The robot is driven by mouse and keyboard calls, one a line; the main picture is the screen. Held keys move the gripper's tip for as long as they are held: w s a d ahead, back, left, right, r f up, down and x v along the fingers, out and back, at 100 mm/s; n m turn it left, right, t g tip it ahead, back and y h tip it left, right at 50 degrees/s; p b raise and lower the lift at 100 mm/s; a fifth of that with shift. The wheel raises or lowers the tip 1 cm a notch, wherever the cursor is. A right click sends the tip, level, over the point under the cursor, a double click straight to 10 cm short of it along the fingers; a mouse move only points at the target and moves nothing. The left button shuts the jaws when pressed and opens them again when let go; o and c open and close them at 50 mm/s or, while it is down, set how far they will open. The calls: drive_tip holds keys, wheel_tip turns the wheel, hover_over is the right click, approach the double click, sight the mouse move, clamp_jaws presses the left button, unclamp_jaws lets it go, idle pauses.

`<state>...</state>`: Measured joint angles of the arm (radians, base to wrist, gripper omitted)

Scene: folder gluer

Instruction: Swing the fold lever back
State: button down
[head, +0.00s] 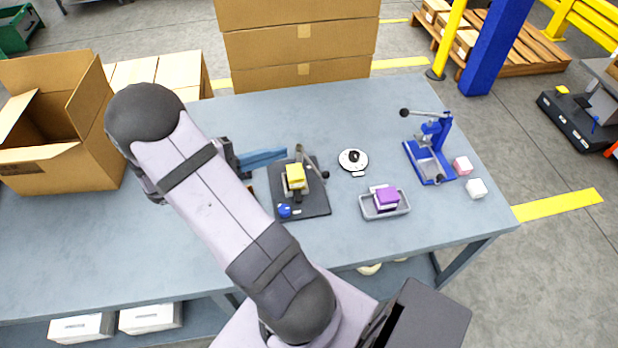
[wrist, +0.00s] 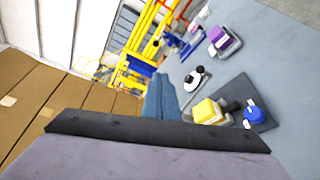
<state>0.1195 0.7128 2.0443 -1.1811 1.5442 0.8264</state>
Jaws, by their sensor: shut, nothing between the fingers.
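The folder gluer has a dark base plate (head: 316,203) on the grey table and also shows in the wrist view (wrist: 243,94). A yellow block (head: 295,172) sits at its middle; it shows in the wrist view (wrist: 207,111) too. A lever with a dark knob (head: 325,175) slants down to the right from the fixture's back; I take it for the fold lever. A blue knob (head: 284,210) is at the plate's front left. My gripper (head: 284,153) has blue fingers, shut and empty, at the fixture's back left, seemingly above the table. Contact with the lever cannot be told.
A white disc with a black knob (head: 353,160) lies right of the fixture. A grey tray (head: 374,214) holds a purple-topped block (head: 387,196). A blue press (head: 431,150) and two small blocks (head: 470,176) stand farther right. Cardboard boxes (head: 300,45) rise behind the table.

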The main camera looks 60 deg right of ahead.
sight(325, 173)
drive_tip(key=a+f+n+y, duration=0.45)
drive_tip(key=f+n, duration=0.35)
drive_tip(key=n, duration=0.4)
drive_tip(key=p+x, duration=0.1)
drive_tip(key=x, duration=0.2)
drive_tip(key=p+x, duration=0.1)
drive_tip(key=x, duration=0.2)
drive_tip(key=p+x, duration=0.1)
drive_tip(key=x, duration=0.2)
drive_tip(key=shift+w+d+f, duration=0.25)
drive_tip(key=shift+d+f, duration=0.05)
drive_tip(key=shift+d, duration=0.15)
drive_tip(key=shift+s+d+r+t+p, duration=0.15)
drive_tip(key=shift+s+d+r+p, duration=0.3)
drive_tip(key=shift+d+p, duration=0.25)
drive_tip(key=shift+s+d+r+t+p, duration=0.15)
drive_tip(key=shift+s+d+r+p, duration=0.25)
drive_tip(key=shift+d+p, duration=0.3)
drive_tip(key=shift+s+d, duration=0.1)
drive_tip(key=s+d+b, duration=0.1)
drive_tip(key=d, duration=0.1)
drive_tip(key=s+d+b, duration=0.2)
drive_tip(key=shift+f, duration=0.1)
drive_tip(key=shift+w+a, duration=0.1)
